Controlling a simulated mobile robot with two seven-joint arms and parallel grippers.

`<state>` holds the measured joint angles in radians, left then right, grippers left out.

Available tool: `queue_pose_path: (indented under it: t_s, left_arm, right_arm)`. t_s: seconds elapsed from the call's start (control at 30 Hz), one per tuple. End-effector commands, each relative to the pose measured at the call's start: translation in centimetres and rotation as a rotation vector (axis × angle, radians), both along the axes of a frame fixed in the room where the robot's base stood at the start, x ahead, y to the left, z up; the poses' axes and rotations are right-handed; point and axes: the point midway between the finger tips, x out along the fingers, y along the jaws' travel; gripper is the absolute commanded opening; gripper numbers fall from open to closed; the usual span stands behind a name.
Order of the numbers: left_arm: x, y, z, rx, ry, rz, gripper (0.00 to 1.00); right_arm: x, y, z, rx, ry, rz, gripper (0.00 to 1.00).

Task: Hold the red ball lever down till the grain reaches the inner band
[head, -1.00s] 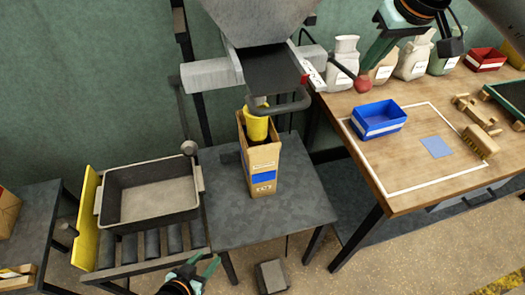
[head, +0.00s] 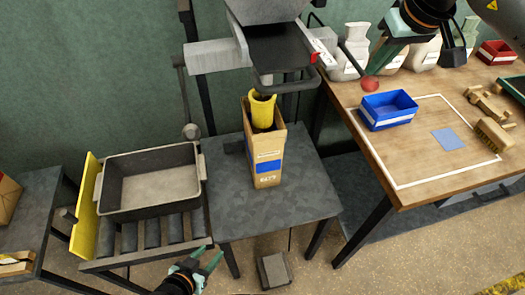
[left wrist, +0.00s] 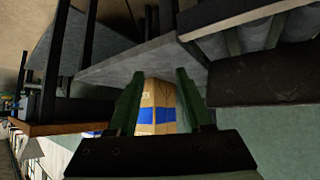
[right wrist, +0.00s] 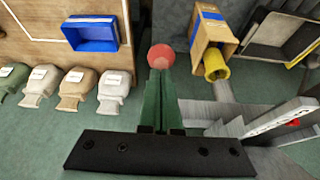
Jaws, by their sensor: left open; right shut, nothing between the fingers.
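The red ball (head: 370,84) of the lever shows at the right of the hopper (head: 270,10). My right gripper (head: 374,71) is shut, its fingertips at the top of the ball. The right wrist view shows the ball (right wrist: 161,57) right at the shut fingertips (right wrist: 160,75), apparently touching. A tall carton (head: 267,165) stands upright on the grey stand under the yellow spout (head: 262,108). Its inside is dark, and neither grain nor inner band can be made out. My left gripper (head: 208,258) is open and empty, low in front of the stand; the carton shows beyond its fingers (left wrist: 158,100).
A grey tray (head: 150,208) sits on rollers left of the stand (head: 300,205). A grey pedal-like block (head: 272,270) lies on the floor.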

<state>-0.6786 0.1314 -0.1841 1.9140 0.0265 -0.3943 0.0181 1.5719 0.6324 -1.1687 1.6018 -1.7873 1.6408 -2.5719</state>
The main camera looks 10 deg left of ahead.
Motion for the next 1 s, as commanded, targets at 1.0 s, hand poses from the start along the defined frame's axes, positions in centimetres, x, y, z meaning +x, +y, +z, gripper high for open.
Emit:
queue_pose_path:
  t_s: [1.0]
  left_arm:
    - [0.8,-1.3,-1.6,-0.015,-0.004,-0.024,0.5]
  right_arm:
    - [0.0,0.0,-4.2,-0.001,0.003,0.0,0.0]
